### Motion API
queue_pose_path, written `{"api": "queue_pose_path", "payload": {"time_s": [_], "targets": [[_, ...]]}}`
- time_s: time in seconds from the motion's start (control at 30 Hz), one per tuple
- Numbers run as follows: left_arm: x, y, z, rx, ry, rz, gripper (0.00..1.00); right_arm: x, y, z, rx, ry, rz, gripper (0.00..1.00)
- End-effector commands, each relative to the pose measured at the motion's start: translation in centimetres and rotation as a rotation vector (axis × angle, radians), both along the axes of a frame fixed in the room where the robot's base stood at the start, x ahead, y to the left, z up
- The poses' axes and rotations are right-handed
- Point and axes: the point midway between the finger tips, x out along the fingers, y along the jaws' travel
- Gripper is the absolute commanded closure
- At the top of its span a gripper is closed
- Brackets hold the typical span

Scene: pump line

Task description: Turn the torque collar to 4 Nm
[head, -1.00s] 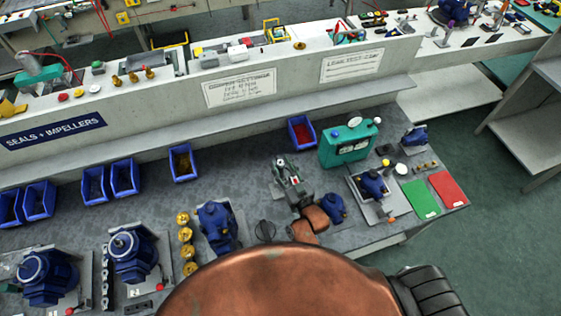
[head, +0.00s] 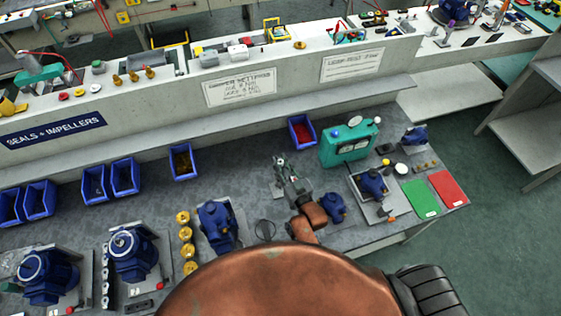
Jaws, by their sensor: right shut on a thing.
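My right gripper (head: 283,170) reaches up from the front over the grey bench, at the end of my orange-brown arm. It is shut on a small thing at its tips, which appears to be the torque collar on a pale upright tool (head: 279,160). The fingers hide most of the collar, and its scale and setting are too small to read. My left gripper is not in view.
A teal tester (head: 345,146) and a red-filled blue bin (head: 301,131) stand to the right of the gripper. Blue pumps (head: 217,225) and (head: 333,207) stand close to my arm. Green (head: 420,198) and red (head: 448,189) mats lie at the right end.

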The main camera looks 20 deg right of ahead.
Motion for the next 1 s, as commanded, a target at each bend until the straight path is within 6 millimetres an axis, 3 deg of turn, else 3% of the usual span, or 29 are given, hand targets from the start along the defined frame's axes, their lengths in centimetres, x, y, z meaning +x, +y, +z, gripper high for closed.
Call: {"api": "queue_pose_path", "payload": {"time_s": [1.0], "targets": [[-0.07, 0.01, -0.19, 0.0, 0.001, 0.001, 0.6, 0.02, 0.03, 0.08, 0.0, -0.001, 0.211, 1.0]]}}
